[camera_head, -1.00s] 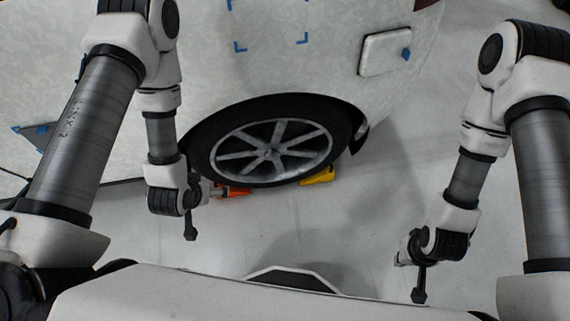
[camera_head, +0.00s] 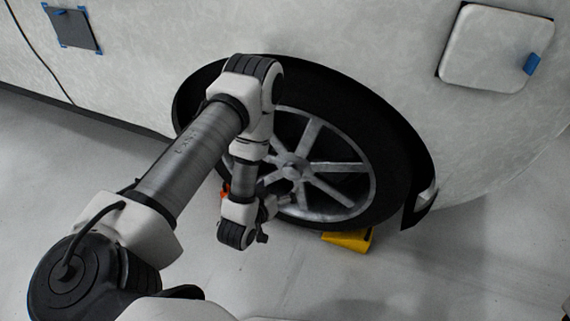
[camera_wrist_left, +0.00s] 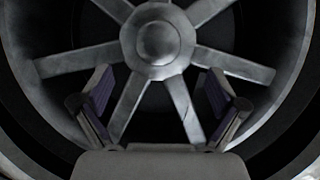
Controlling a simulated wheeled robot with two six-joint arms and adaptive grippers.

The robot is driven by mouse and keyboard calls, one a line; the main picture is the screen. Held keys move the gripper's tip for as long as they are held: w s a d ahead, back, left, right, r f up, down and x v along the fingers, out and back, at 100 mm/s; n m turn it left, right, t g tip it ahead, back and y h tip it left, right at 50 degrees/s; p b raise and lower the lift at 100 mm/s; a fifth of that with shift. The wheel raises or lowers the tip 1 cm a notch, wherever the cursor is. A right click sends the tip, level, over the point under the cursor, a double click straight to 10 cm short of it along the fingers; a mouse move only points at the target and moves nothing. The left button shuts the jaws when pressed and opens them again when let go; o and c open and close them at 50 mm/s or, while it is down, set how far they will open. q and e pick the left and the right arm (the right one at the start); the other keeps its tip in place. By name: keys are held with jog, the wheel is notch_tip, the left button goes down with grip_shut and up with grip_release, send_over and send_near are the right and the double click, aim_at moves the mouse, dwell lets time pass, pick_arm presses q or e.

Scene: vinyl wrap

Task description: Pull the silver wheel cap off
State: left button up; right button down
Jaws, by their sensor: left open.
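The silver wheel cap (camera_head: 294,168) is the round piece at the hub of the spoked wheel (camera_head: 327,140). It also shows in the left wrist view (camera_wrist_left: 158,40), at the top centre, still seated in the hub. My left gripper (camera_head: 277,202) is in front of the lower left part of the wheel. In the left wrist view the two padded fingers (camera_wrist_left: 160,90) are open and apart, below the cap with nothing between them but the view of the spokes. My right gripper is out of view.
The tyre (camera_head: 395,160) sits in the wheel arch of a pale wrapped car body. A yellow wedge (camera_head: 348,241) lies at the tyre's foot, and an orange piece (camera_head: 225,189) shows behind my left wrist.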

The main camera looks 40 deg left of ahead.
aim_at(290, 174)
pick_arm(q)
jog(key=b+x, duration=0.2)
jog(key=x, duration=0.5)
jog(key=shift+w+d+b, duration=0.15)
jog(key=shift+w+b, duration=0.05)
jog(key=shift+b, duration=0.15)
jog(key=shift+w, duration=0.2)
jog(key=c, duration=1.4)
jog(key=shift+s+d+p, duration=0.1)
jog(key=shift+s+p, duration=0.25)
jog(key=shift+s, duration=0.35)
